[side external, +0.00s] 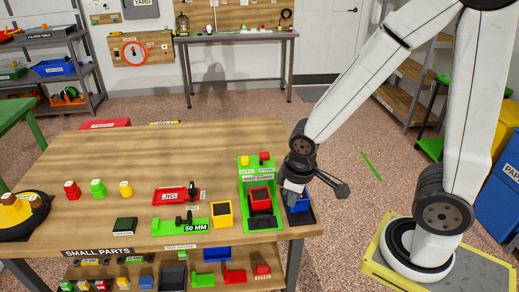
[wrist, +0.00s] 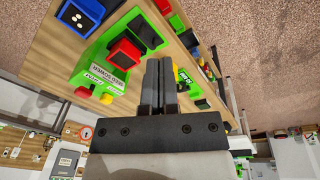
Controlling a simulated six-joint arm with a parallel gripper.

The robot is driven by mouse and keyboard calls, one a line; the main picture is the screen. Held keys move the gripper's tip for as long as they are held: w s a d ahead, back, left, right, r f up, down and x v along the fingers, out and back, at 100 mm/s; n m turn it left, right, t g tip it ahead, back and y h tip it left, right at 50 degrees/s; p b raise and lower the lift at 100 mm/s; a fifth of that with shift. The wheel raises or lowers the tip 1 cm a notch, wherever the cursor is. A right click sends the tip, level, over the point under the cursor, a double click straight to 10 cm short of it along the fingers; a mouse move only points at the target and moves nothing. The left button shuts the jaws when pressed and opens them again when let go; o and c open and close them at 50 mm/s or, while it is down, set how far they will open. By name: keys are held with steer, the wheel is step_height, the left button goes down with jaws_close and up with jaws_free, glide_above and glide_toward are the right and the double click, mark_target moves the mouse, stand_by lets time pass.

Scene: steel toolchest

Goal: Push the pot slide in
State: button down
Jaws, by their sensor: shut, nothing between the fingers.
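A green fixture (side external: 246,178) stands at the right end of the wooden table, with a label plate and a yellow and a red knob on its top. A red square pot with a dark inside (side external: 260,190), apparently the pot slide, sits in the fixture on a dark track; in the wrist view the red pot (wrist: 116,65) is at upper left. The black track (wrist: 146,32) shows bare on one side of it. My gripper (side external: 290,193) is just right of the fixture, apart from the pot. In the wrist view my gripper (wrist: 158,64) has its fingers together and empty.
A yellow-framed box (side external: 222,214), a green 50 MM jig (side external: 168,227) and a red jig (side external: 170,197) lie to the left. The back of the table is largely clear.

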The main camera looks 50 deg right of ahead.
steer(key=a+f+n+t+h, duration=0.2)
steer(key=a+f+n, duration=0.1)
steer(key=n, duration=0.9)
steer(key=a+f+n+t+h, duration=0.3)
steer(key=a+f+n, duration=0.1)
steer(key=n, duration=0.7)
steer(key=shift+w+a+f+n+h, duration=0.2)
steer(key=shift+a+f+n+h, duration=0.15)
steer(key=shift+f, duration=0.45)
steer(key=shift+d, duration=0.2)
glide_toward(263, 222)
steer(key=shift+x, duration=3.2)
